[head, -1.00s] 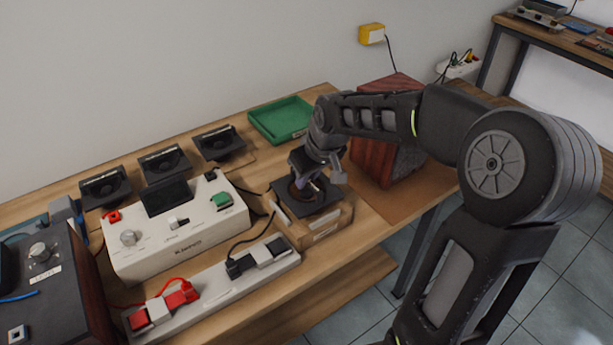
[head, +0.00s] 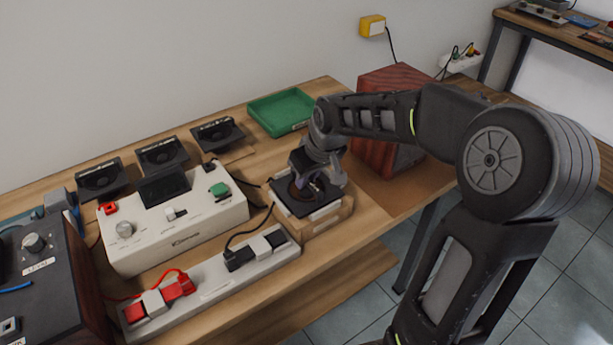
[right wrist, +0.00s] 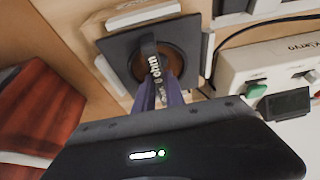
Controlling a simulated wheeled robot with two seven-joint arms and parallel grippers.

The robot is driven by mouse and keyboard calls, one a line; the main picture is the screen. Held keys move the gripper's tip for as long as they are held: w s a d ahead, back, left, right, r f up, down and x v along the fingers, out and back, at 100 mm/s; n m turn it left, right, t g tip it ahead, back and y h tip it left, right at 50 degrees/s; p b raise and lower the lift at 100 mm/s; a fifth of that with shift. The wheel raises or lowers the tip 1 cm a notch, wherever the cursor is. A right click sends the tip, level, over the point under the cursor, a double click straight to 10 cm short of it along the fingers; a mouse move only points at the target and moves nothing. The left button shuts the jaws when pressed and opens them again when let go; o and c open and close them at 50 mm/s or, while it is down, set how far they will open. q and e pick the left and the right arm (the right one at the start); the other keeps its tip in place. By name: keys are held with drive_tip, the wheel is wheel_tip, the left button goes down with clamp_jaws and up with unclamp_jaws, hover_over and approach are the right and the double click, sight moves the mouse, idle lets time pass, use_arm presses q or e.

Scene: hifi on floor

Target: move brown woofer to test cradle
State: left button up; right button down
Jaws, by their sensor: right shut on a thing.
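The brown woofer (head: 296,202) has a dark square frame and a brown cone. It sits at the top of the wooden test cradle (head: 322,222); whether it is fully seated I cannot tell. In the right wrist view the woofer (right wrist: 118,56) lies between the cradle's pale side blocks (right wrist: 207,55). My right gripper (head: 314,186) is over the woofer, shut on its raised middle strap; the purple fingers (right wrist: 172,92) hide part of the cone. My left gripper is not in view.
A white tester box (head: 180,225) and a power strip (head: 215,283) stand left of the cradle. Several black speakers (head: 162,155) lie behind the tester.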

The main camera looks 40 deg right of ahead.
idle(0.3)
drive_tip(key=c, duration=1.3)
unclamp_jaws()
drive_tip(key=shift+f, duration=0.25)
drive_tip(key=v, duration=0.8)
wheel_tip(320, 180, up, 8)
drive_tip(key=p, duration=0.6)
